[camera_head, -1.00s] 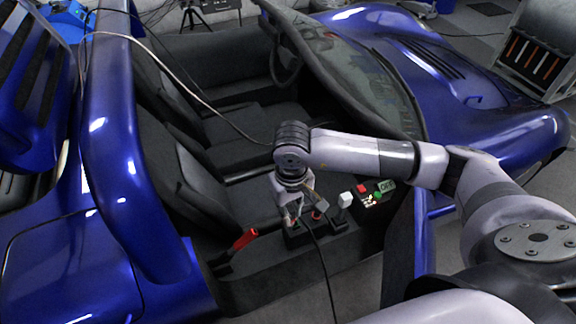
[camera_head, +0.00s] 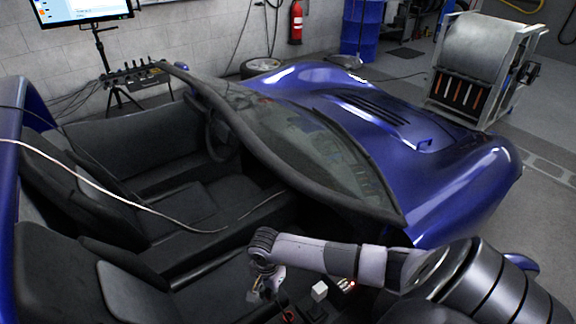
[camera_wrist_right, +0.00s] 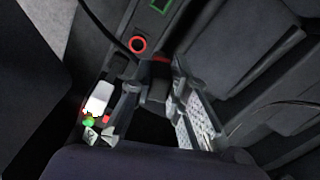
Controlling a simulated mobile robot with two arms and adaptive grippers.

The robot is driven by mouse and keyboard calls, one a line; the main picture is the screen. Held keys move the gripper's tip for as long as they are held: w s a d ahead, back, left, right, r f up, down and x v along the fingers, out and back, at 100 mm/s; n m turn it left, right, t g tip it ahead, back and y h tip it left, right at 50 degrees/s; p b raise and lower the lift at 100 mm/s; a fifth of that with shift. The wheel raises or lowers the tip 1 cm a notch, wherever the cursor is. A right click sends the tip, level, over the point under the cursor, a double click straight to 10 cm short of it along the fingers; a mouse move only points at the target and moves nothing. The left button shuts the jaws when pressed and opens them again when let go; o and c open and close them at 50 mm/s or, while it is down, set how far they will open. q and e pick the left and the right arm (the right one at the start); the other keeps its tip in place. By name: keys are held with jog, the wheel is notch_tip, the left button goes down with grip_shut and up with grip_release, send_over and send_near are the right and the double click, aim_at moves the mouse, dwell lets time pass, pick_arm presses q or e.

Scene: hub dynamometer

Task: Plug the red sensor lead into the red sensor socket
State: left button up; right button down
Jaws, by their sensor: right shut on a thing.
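My right gripper (camera_head: 262,290) is low over the car's centre console, and also shows in the right wrist view (camera_wrist_right: 155,88). It is shut on a dark plug-like block (camera_wrist_right: 155,92) with a red edge at its far end, which looks like the red sensor lead's plug. A red-ringed round socket (camera_wrist_right: 138,44) is in the console just beyond the fingertips, apart from the block. That red ring also shows in the head view (camera_head: 289,316), at the bottom edge beside the gripper. A dark cable runs near the socket. My left gripper is not in view.
A white cube-shaped knob (camera_head: 320,291) stands beside the gripper; small red and green lights (camera_wrist_right: 88,122) show near it. A green-framed rectangle (camera_wrist_right: 160,5) lies beyond the red ring. Seats flank the console. The windscreen (camera_head: 300,145) rises behind my arm. A pale cable (camera_head: 95,185) crosses the seats.

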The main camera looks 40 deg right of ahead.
jog(key=shift+s+d+f+m+b, duration=0.65)
jog(key=shift+f+b, duration=0.25)
jog(key=shift+f, duration=1.05)
jog(key=shift+s+d+f+m+b, duration=0.5)
jog(key=shift+d+f+b, duration=0.35)
jog(key=shift+f, duration=1.15)
jog(key=shift+s+d+f+m+b, duration=0.55)
jog(key=shift+f+b, duration=0.4)
jog(key=shift+f, duration=1)
jog(key=shift+w, duration=0.1)
jog(key=shift+f, duration=0.15)
jog(key=shift+f+b, duration=0.4)
jog(key=shift+b, duration=0.15)
jog(key=shift+f, duration=0.25)
jog(key=shift+f+b, duration=0.6)
jog(key=shift+b, duration=0.2)
jog(key=c, duration=1.5)
grip_release()
jog(key=shift+o, duration=0.2)
